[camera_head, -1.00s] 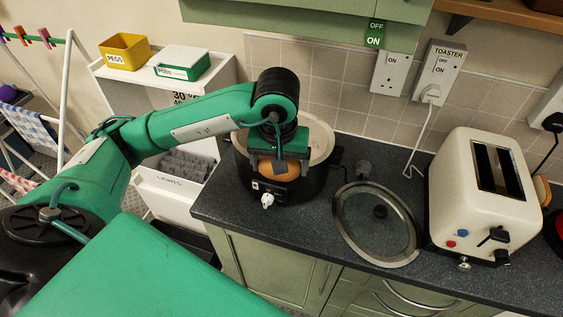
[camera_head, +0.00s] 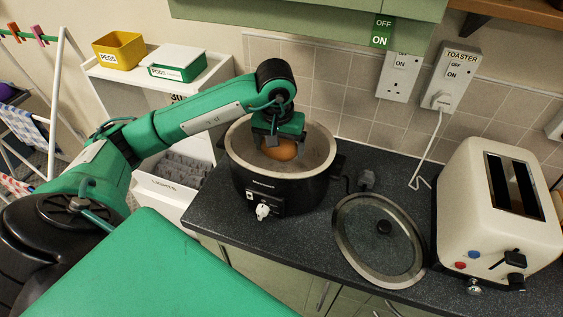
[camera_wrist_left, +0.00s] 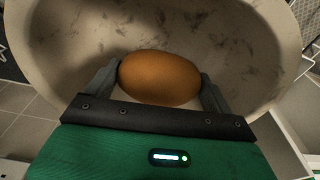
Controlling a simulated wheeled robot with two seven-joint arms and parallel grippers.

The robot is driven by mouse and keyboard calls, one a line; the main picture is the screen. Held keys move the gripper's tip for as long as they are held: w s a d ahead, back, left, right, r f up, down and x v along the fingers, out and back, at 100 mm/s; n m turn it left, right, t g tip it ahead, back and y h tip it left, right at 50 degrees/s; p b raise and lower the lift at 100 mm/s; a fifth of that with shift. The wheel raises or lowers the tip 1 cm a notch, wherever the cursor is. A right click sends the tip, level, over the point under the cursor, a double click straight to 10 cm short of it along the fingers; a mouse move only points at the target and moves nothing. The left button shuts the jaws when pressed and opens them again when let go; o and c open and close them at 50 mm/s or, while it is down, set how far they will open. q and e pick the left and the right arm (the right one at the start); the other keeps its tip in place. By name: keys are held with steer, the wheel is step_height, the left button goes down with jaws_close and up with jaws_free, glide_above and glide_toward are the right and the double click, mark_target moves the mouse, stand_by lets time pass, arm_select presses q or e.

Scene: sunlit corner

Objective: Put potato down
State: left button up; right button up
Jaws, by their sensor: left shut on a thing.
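The potato (camera_head: 279,150) is brown and oval. My left gripper (camera_head: 278,142) is shut on it, one finger at each end, as the left wrist view (camera_wrist_left: 160,78) shows. The gripper and potato are at the mouth of a black slow cooker (camera_head: 275,198) with a pale, stained inside. In the left wrist view the cooker's pale bowl (camera_wrist_left: 225,40) lies behind the potato. I cannot tell whether the potato touches the bowl's bottom. My right gripper is in neither view.
The cooker's glass lid (camera_head: 380,245) lies on the dark worktop (camera_head: 225,222) to the right of the cooker. A cream toaster (camera_head: 495,225) stands farther right. A white shelf unit with a yellow pegs box (camera_head: 119,50) and a green-and-white pods box (camera_head: 178,64) is at the left.

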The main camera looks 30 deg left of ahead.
mark_target(280, 160)
arm_select(q)
step_height(280, 160, down, 2)
steer(key=shift+f, duration=0.2)
step_height(280, 160, down, 3)
steer(key=shift+r+p, duration=0.1)
steer(key=shift+p, duration=0.65)
steer(key=shift+f, duration=0.65)
steer(key=shift+f, duration=0.15)
steer(key=o, duration=0.9)
steer(key=shift+o, duration=0.2)
